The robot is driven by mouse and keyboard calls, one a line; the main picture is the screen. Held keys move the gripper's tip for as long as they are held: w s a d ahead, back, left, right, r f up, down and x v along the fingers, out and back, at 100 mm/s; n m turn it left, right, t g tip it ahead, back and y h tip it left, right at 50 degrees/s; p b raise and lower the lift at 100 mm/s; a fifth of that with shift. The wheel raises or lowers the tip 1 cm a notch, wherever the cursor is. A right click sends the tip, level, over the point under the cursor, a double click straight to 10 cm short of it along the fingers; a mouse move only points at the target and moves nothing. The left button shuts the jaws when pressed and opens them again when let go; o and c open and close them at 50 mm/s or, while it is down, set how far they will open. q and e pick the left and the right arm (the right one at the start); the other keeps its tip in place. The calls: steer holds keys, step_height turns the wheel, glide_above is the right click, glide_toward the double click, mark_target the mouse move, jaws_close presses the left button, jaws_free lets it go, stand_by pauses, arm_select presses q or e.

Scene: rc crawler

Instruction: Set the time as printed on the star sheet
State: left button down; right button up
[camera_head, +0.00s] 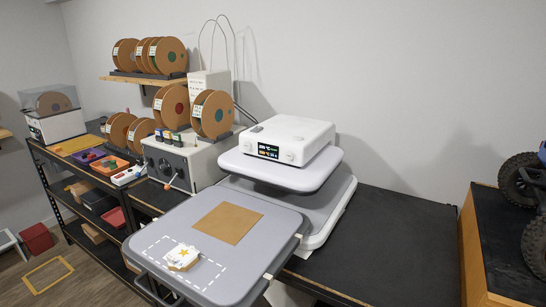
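A heat press stands on the black bench, with a white control box (297,134) on its raised upper plate (300,178). A small dark display (268,151) on the box's front shows lit white and orange lines, too small to read surely. A small knob-like part (289,157) sits right of the display. The grey lower plate (262,270) sticks out toward me. A small white stack with a yellow star (183,257) lies inside a dashed white outline on it; I cannot read any print. A brown square sheet (228,223) lies behind it. Neither gripper is in view.
Spools (213,113) stand on a grey-white machine (183,161) left of the press. A shelf (145,78) above holds more spools. The black bench (390,245) right of the press is clear. A wheeled crawler (522,205) stands on a wooden box at the far right.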

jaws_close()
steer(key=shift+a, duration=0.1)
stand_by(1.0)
